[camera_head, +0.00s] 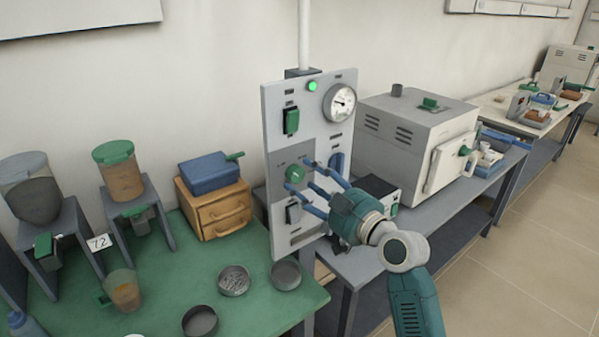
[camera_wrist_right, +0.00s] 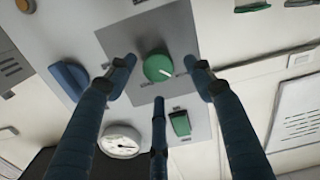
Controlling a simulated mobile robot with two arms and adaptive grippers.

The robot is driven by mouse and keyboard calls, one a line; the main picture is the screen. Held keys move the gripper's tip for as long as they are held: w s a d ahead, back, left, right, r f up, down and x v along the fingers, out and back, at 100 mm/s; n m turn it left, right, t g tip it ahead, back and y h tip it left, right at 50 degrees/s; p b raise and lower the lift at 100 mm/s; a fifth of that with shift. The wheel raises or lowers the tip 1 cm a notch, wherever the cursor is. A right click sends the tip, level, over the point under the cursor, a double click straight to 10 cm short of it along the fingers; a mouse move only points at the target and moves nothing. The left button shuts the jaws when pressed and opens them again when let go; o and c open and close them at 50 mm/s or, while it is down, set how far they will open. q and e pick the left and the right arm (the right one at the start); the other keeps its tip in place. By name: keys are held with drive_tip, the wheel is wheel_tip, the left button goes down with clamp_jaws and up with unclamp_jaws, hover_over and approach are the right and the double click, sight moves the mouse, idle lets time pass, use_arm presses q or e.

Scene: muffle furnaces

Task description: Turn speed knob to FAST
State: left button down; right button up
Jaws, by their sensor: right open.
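The speed knob is a round green knob (camera_head: 295,173) with a pale pointer mark, on a dark grey plate (camera_head: 281,158) of the upright light grey control panel (camera_head: 272,100). In the right wrist view the knob (camera_wrist_right: 158,68) lies between and beyond the spread fingers, with small labels beside it too small to read for certain. My right gripper (camera_head: 309,185) is open in front of the knob. In the wrist view its blue fingers (camera_wrist_right: 160,75) stand around the knob with gaps, and contact cannot be told. My left gripper is not in view.
The panel also has a green switch (camera_head: 291,121), a lit green lamp (camera_head: 312,86), a dial gauge (camera_head: 340,102) and a blue handle (camera_head: 337,163). A furnace (camera_head: 400,130) stands right of it. Bowls and dispensers sit on the green table (camera_head: 250,315) at left.

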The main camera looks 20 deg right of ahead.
sight(296, 174)
drive_tip(key=shift+x, duration=1.3)
drive_tip(key=c, duration=1.1)
drive_tip(key=shift+c, duration=0.3)
